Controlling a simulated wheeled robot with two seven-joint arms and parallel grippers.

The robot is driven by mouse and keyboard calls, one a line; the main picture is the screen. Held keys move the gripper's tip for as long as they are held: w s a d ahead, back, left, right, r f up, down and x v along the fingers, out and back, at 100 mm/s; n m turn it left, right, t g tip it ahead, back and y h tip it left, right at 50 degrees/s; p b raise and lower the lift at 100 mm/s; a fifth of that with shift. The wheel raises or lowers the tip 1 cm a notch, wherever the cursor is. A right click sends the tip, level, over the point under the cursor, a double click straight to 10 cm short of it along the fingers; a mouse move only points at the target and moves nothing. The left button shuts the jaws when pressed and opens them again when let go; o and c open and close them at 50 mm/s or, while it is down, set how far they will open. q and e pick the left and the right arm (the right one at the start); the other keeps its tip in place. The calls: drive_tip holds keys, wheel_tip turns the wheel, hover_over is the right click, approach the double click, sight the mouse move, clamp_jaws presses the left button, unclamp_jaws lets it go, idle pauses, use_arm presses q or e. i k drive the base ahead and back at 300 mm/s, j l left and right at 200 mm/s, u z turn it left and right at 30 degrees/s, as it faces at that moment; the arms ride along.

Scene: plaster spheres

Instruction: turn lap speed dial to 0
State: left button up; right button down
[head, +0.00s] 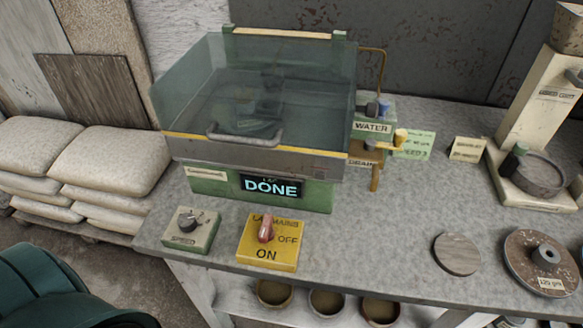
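A small grey-green box with a round dark knob (188,222) stands at the front left of the bench; I take this to be the lap speed dial. A light pointer shows on the knob, but its marks are too small to read. The lap machine (262,191) stands behind it, with a clear hood over its basin and a lit display (271,187) reading DONE. A yellow mains switch box (268,254) with a red lever stands right of the dial box. It is marked OFF and ON; the lever's setting is hard to tell. Neither gripper shows.
Water and drain fittings (373,127) stand right of the hood. A wooden disc (457,254), a 120 grit lap plate (540,262) and a cream machine (532,130) are at the right. Sacks (107,160) are stacked left. The bench between switch box and disc is clear.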

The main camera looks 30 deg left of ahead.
sight(187, 222)
drive_tip(key=j+u, duration=0.15)
drive_tip(key=u, duration=1.35)
drive_tip(key=k+z, duration=0.55)
drive_tip(key=z, duration=0.3)
